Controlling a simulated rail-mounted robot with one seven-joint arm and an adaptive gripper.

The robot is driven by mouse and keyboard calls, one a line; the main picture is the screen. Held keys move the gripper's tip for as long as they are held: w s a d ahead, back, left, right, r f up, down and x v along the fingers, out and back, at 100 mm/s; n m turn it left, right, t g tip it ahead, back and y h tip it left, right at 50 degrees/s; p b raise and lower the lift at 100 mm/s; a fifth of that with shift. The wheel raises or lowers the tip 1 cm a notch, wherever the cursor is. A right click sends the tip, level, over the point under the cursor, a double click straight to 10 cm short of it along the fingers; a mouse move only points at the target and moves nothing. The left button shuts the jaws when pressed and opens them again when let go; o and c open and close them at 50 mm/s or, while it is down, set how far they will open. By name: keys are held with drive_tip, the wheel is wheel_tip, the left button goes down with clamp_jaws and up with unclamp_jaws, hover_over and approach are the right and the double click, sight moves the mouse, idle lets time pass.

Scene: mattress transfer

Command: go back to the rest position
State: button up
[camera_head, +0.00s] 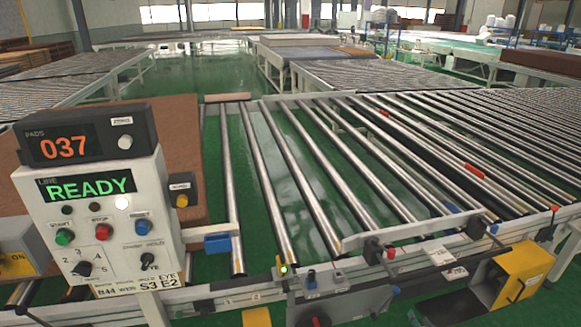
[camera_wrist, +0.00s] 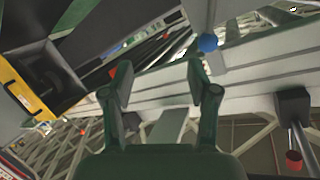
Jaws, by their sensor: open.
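My gripper (camera_wrist: 158,85) shows in the wrist view with its two fingers apart and nothing between them. It faces a pale metal frame rail (camera_wrist: 240,75) with a blue knob (camera_wrist: 208,42) beyond the right fingertip. My gripper does not show in the head view. There, the control panel (camera_head: 95,225) stands at the left with a green READY display (camera_head: 90,188) and a counter box (camera_head: 85,135) reading 037. A lit white button (camera_head: 122,203) sits under the display.
A roller conveyor (camera_head: 300,180) fills the middle and right. A brown slab (camera_head: 185,150) lies behind the panel. A yellow box (camera_head: 520,275) is at the front right; a yellow-edged dark box (camera_wrist: 40,85) is left in the wrist view. A red-tipped rod (camera_wrist: 293,160) is at right.

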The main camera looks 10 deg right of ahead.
drive_tip(key=s+d+f+g+h, duration=0.35)
drive_tip(key=s+f+g, duration=0.2)
drive_tip(key=s, duration=0.25)
drive_tip(key=s+a+f+g, duration=0.5)
drive_tip(key=s+a+g, duration=0.1)
drive_tip(key=s+a, duration=0.2)
drive_tip(key=s+a+r+n+g+y, duration=0.1)
drive_tip(key=s+a+n+g+y, duration=0.1)
drive_tip(key=s+a, duration=0.5)
drive_tip(key=s+a+r+n+g+y, duration=0.1)
drive_tip(key=s+a, duration=0.7)
drive_tip(key=a, duration=0.8)
drive_tip(key=s+a+r+n+g+y, duration=0.1)
drive_tip(key=s+a+n+g+y, duration=0.2)
drive_tip(key=s+a+g, duration=0.4)
drive_tip(key=s+a+n, duration=0.1)
drive_tip(key=a, duration=0.4)
drive_tip(key=shift+a, duration=0.15)
drive_tip(key=shift+s, duration=0.1)
